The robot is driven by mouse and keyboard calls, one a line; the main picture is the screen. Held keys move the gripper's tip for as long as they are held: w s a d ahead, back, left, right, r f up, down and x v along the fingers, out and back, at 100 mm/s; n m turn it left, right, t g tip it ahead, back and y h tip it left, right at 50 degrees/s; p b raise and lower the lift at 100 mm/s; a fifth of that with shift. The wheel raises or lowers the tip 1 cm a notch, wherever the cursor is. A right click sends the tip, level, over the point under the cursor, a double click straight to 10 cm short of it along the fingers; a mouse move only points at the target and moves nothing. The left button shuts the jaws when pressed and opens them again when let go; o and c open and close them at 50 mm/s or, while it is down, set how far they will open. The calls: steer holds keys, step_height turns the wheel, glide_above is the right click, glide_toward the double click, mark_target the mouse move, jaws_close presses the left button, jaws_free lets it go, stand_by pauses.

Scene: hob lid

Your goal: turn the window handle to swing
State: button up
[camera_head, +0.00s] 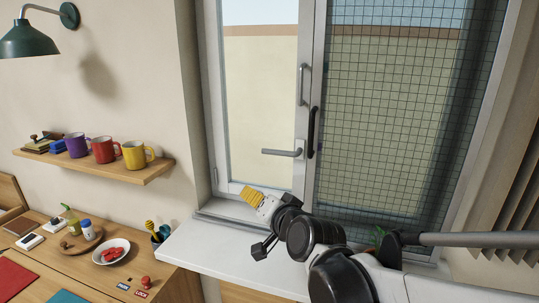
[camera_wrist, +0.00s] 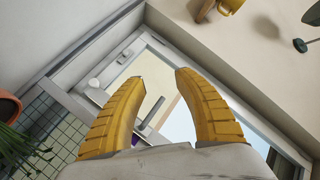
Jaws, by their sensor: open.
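The window handle (camera_head: 283,153) is a grey lever lying level on the left sash, its free end pointing left from the sash's right edge. In the wrist view a grey bar (camera_wrist: 153,112), which looks like this lever, shows between my fingers; I cannot tell how far beyond them it is. The left sash (camera_head: 260,100) has clear glass and looks shut. My gripper (camera_head: 249,191), with yellow ribbed fingers, is below and left of the lever in the head view. It is open, and its fingertips (camera_wrist: 162,74) are apart with nothing held.
A grey upright pull (camera_head: 302,85) and a black handle (camera_head: 312,132) sit near the middle of the window, beside the meshed right side (camera_head: 390,110). A potted plant (camera_wrist: 14,143) stands near the sill (camera_head: 215,250). A shelf (camera_head: 140,175) with mugs is at left.

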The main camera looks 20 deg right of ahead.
steer(key=w+d+r+m+t+h, duration=0.1)
steer(key=w+d+r+m+t, duration=0.1)
steer(key=w+d+m+t, duration=0.3)
steer(key=m+h, duration=0.5)
steer(key=m, duration=0.2)
glide_toward(276, 154)
steer(key=b+x, duration=0.2)
steer(key=x, duration=0.9)
steer(key=shift+b, duration=0.3)
jaws_close()
